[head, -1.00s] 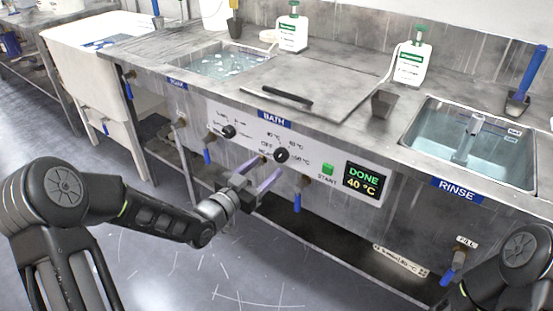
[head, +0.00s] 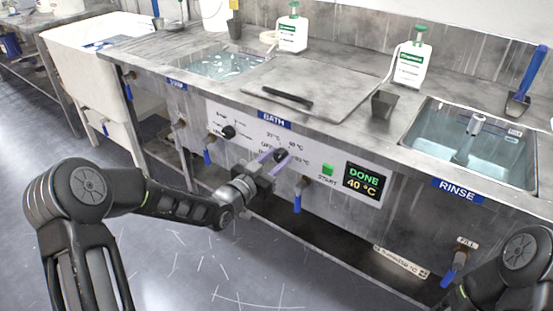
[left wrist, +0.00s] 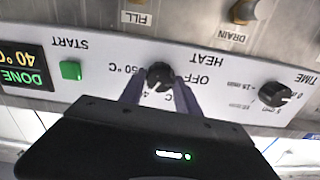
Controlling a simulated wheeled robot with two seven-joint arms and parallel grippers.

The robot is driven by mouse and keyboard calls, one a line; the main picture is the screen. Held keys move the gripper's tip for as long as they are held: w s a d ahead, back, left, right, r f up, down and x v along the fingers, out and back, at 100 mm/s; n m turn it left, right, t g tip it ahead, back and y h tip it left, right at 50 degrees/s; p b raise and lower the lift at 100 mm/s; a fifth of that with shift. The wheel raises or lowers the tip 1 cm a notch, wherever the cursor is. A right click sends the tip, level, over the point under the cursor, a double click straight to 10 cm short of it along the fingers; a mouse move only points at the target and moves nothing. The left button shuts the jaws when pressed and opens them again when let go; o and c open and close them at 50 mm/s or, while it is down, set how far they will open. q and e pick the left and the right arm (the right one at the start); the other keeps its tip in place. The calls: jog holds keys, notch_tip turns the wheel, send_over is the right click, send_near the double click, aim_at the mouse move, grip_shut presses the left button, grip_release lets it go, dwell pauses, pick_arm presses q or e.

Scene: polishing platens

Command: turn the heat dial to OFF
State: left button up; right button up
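The heat dial (head: 281,156) is a black round knob on the white panel under the BATH label. In the left wrist view, which is upside down, the heat dial (left wrist: 159,75) sits beside the OFF and HEAT lettering, and its exact pointer direction is hard to read. My left gripper (head: 273,159) is at the dial, with one purple-grey finger on each side of it. In the wrist view the left gripper (left wrist: 159,83) looks open around the dial, with little room at each side. My right gripper is out of view; only part of that arm shows at lower right.
The time dial (left wrist: 275,94) and green START button (head: 328,169) flank the heat dial. The display (head: 363,182) reads DONE 40 °C. Blue-handled valves (head: 297,200) hang below the panel. A lid with a black handle (head: 288,98) covers the bath above.

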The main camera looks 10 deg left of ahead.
pick_arm(q)
grip_shut()
